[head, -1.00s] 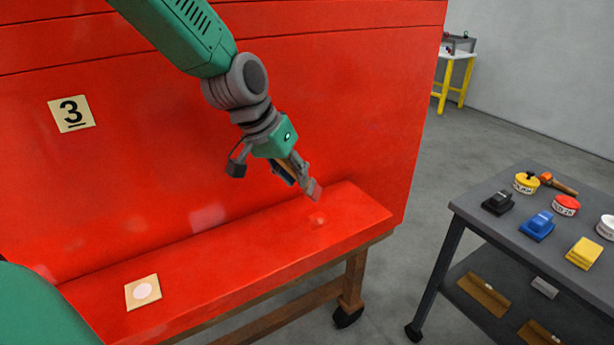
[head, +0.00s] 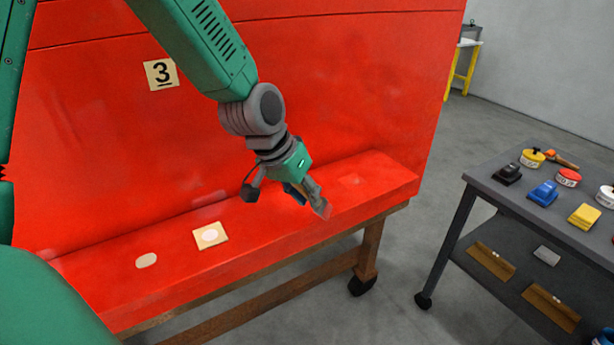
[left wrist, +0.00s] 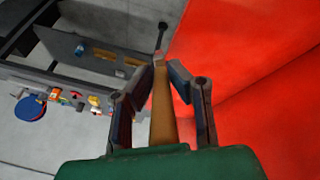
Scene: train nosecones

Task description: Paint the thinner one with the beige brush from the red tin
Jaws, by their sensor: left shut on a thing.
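A large red nosecone (head: 330,85) fills the back left of the head view and bears a label marked 3 (head: 162,74). Its long red ledge (head: 270,232) rests on a wooden wheeled stand. My left gripper (head: 305,190) is shut on a brush with a beige handle, which shows between the fingers in the left wrist view (left wrist: 163,108). The red tin (head: 567,177) stands on the grey cart. My right gripper is not in view.
The grey cart (head: 480,185) also holds a yellow tin (head: 532,158), a white tin (head: 606,196) and black, blue and yellow blocks. A card with a pale disc (head: 210,236) and a pale patch (head: 146,260) mark the ledge. Floor between stand and cart is clear.

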